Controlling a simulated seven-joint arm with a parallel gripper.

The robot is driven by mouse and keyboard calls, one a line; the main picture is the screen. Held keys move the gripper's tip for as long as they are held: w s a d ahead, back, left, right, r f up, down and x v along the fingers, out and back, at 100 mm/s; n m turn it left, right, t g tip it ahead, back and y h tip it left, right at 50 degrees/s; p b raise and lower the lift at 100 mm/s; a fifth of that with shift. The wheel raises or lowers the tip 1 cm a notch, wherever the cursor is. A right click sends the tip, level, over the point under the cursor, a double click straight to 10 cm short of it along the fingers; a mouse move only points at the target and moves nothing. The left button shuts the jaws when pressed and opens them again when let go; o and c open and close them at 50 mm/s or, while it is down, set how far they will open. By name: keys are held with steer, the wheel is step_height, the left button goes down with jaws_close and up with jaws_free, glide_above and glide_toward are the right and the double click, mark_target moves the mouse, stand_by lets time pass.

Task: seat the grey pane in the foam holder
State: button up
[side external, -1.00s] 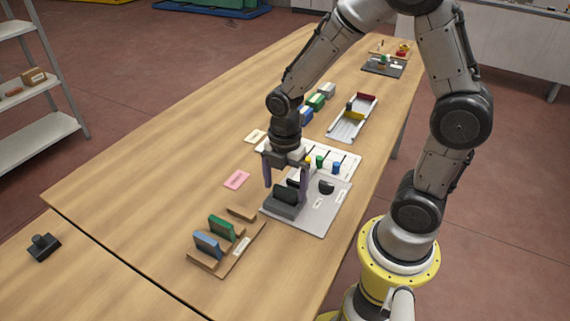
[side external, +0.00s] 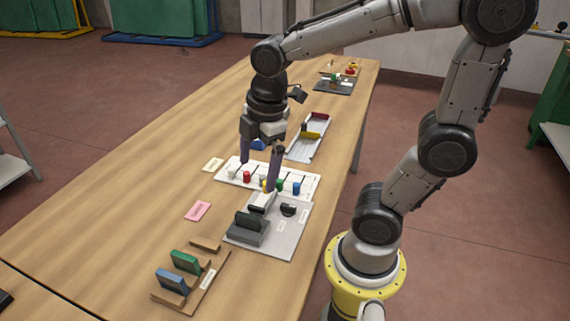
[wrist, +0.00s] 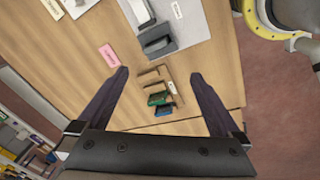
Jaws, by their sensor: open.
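A dark grey pane (side external: 248,220) stands upright in a grey block (side external: 242,236), which looks like the foam holder, on a light grey plate (side external: 290,240). In the wrist view the grey block (wrist: 162,46) is near the top; how deep the pane sits is hard to tell. My gripper (side external: 258,174) is open and empty, raised above the table and beyond the block in the side view, clear of the pane. Its fingers (wrist: 160,75) show wide apart in the wrist view.
A wooden rack (side external: 208,283) holds a green pane (side external: 186,261) and a blue pane (side external: 171,281). A black rounded piece (side external: 288,209) is on the plate. A white tray (side external: 226,175) with coloured pieces lies behind. A pink card (side external: 198,211) lies left.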

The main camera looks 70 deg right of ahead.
steer(key=s+r+m+t, duration=0.2)
steer(key=s+m, duration=0.5)
steer(key=m, duration=0.4)
steer(key=shift+s+a+r+m+t, duration=0.3)
steer(key=shift+s+r+m+t, duration=0.1)
steer(key=shift+t, duration=0.4)
stand_by(0.8)
